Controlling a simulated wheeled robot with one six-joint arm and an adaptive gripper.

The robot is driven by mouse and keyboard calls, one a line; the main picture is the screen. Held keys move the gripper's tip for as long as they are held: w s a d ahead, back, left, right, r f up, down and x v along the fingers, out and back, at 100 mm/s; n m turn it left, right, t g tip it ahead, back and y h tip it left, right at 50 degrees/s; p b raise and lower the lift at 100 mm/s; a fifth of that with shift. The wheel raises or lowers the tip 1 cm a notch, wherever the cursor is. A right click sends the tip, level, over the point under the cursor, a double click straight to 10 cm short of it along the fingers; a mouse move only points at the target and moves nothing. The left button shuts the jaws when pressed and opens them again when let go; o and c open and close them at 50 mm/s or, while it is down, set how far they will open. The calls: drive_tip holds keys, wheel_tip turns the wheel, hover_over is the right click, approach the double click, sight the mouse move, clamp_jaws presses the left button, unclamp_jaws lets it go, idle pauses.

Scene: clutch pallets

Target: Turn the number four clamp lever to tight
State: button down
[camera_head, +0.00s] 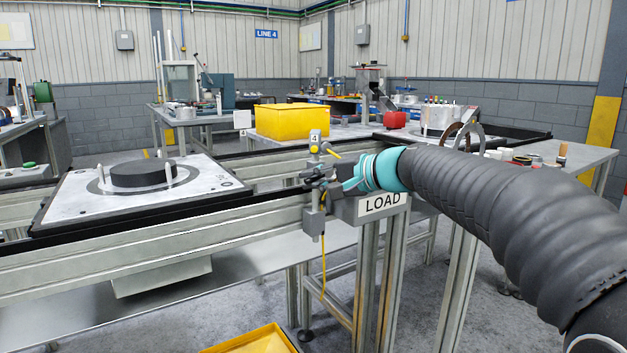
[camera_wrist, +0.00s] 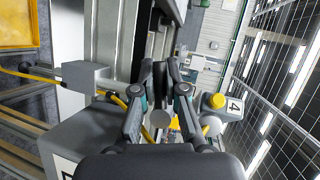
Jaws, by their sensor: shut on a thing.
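The number four clamp stands on the rail edge beside the LOAD sign, under a tag marked 4 (camera_head: 315,136); the tag (camera_wrist: 235,106) also shows at the right in the wrist view. A yellow part (camera_head: 331,152) sticks out just below the tag. My gripper (camera_head: 318,174) is at the clamp, below that yellow part, with its fingers (camera_wrist: 160,76) close together. It is shut on the clamp lever, which is mostly hidden by the fingers. A round grey end (camera_wrist: 160,118) shows between the fingers. I cannot tell the lever's exact angle.
A pallet plate (camera_head: 85,195) with a dark disc (camera_head: 142,172) sits on the conveyor at the left. The LOAD sign (camera_head: 382,203) is right beside my gripper. A yellow bin (camera_head: 292,121) stands behind. A yellow cable (camera_head: 323,265) hangs below the clamp.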

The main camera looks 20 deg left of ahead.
drive_tip(key=f+n+h+b, duration=0.1)
drive_tip(key=n+b, duration=0.1)
drive_tip(key=shift+w+d+f+t+b, duration=0.1)
drive_tip(key=shift+f+t+b, duration=0.1)
drive_tip(key=shift+t+b, duration=0.2)
drive_tip(key=shift+w+d+f+n+t+h+b, duration=0.25)
drive_tip(key=shift+w+d+n+t+h+b, duration=0.15)
drive_tip(key=shift+n+t+h+b, duration=0.75)
drive_tip(key=shift+w+d+f+n+t+h+b, duration=0.4)
drive_tip(key=shift+n+b, duration=0.55)
drive_tip(key=shift+n, duration=0.5)
drive_tip(key=shift+w+d+f+n+t+h+b, duration=0.2)
drive_tip(key=shift+w+n+t+h+b, duration=0.2)
drive_tip(key=shift+n+t+h+b, duration=0.75)
drive_tip(key=shift+r+n, duration=0.1)
drive_tip(key=shift+n, duration=0.15)
drive_tip(key=c, duration=1.2)
unclamp_jaws()
drive_tip(key=v, duration=1.2)
drive_tip(key=shift+w+d, duration=0.2)
